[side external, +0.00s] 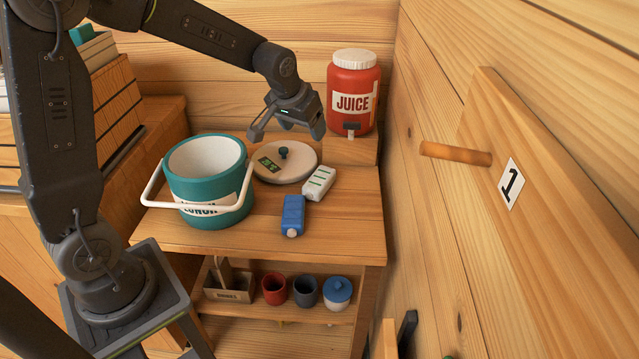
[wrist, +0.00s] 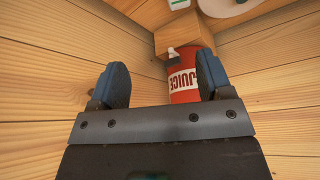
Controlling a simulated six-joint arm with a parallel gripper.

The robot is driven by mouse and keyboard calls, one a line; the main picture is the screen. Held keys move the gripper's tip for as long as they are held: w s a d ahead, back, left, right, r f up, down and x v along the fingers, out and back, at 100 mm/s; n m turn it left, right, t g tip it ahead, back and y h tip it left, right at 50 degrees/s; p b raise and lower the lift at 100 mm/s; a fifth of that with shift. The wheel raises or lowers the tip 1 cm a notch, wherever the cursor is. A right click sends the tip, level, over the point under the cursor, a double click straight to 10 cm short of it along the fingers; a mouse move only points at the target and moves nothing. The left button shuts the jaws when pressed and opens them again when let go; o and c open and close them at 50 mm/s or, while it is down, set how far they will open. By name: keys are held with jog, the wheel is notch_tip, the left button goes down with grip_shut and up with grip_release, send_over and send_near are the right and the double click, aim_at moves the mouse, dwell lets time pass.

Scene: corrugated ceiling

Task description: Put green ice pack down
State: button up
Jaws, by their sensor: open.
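The green ice pack (side external: 319,183), white with green stripes, lies on the wooden table, just right of the round white lid (side external: 285,163). A blue ice pack (side external: 292,215) lies in front of it. My gripper (side external: 287,133) is open and empty above the far side of the lid, behind and apart from the green ice pack. In the wrist view my gripper (wrist: 162,78) has its two blue-grey fingers wide apart with nothing between them. A white piece with green at the top edge there is too cut off to name.
A teal lunch bucket (side external: 207,181) with a white handle stands at the table's left. A red juice jug (side external: 353,92) stands on a raised block behind, also in the wrist view (wrist: 184,88). A peg (side external: 455,153) juts from the right wall. The table's front right is clear.

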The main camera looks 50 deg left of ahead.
jog(key=n, duration=0.1)
send_near(321, 176)
jog(key=shift+g, duration=0.3)
jog(key=x, duration=0.4)
jog(key=shift+w+f, duration=0.15)
jog(key=shift+w, duration=0.3)
jog(key=shift+x, duration=2.75)
jog(key=shift+a+f, duration=0.1)
jog(key=shift+f, duration=0.15)
jog(key=c, duration=0.9)
